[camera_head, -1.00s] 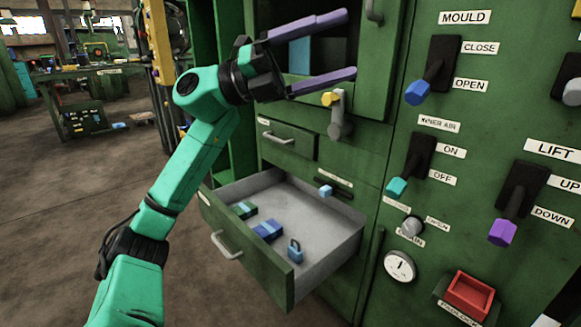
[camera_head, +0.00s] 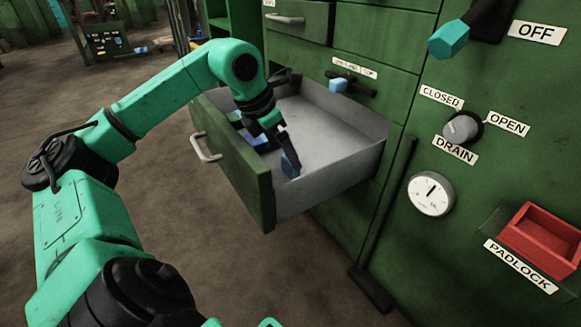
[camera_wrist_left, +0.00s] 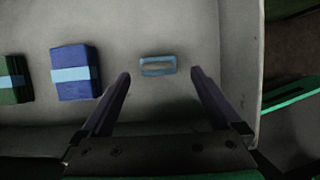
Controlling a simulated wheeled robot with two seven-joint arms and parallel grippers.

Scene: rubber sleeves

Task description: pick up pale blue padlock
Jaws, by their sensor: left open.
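The pale blue padlock (camera_head: 289,165) is in the open drawer, near its front right corner. My left gripper (camera_head: 284,148) reaches down into the drawer from above. In the left wrist view its two fingers (camera_wrist_left: 160,74) are apart, with the padlock framed between the tips and nothing held. I cannot tell the exact height of the tips over it. My right gripper is not in view.
A dark blue block with a light band (camera_wrist_left: 76,72) and a green one (camera_wrist_left: 14,80) lie left of the padlock. The drawer's front wall (camera_head: 235,168) and side wall (camera_head: 335,182) stand close by. A red padlock tray (camera_head: 545,235) is on the panel at right.

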